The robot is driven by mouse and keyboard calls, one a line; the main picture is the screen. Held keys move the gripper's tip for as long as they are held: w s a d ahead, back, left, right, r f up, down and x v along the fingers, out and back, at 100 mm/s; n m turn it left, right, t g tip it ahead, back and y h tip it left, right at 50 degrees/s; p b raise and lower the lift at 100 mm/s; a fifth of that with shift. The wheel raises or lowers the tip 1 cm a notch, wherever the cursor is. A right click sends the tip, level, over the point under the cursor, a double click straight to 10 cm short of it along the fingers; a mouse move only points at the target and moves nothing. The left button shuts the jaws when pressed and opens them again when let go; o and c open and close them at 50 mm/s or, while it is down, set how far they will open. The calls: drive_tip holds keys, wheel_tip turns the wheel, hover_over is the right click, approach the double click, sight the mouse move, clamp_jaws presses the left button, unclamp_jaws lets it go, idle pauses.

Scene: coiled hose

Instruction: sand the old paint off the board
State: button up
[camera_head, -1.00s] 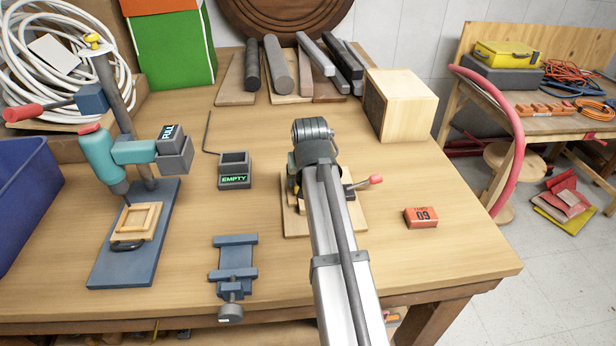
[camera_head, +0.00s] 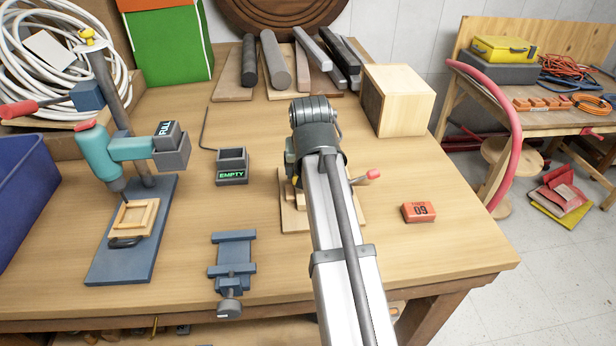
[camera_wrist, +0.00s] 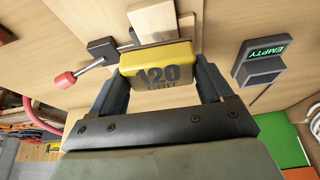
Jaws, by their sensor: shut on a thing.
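A yellow sanding block marked "120 GRIT" (camera_wrist: 158,66) sits between the two fingers of my gripper (camera_wrist: 160,88) in the wrist view. My gripper is shut on it. Just beyond the block is a light wooden board (camera_wrist: 153,20), beside a dark clamp with a red-tipped lever (camera_wrist: 62,82). I cannot tell whether the block touches the board; its lower face and any paint are hidden. In the head view my arm covers the gripper, the block and most of the board. The clamp's red knob (camera_head: 373,174) shows to the right of my arm.
An orange block marked 60 (camera_head: 418,212) lies to the right. A box marked EMPTY (camera_head: 232,168), a blue vise (camera_head: 233,262) and a drill stand (camera_head: 130,235) stand to the left. A wooden block (camera_head: 405,100) and several bars lie behind. The front right tabletop is clear.

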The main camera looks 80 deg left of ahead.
drive_tip(key=shift+r, duration=1.3)
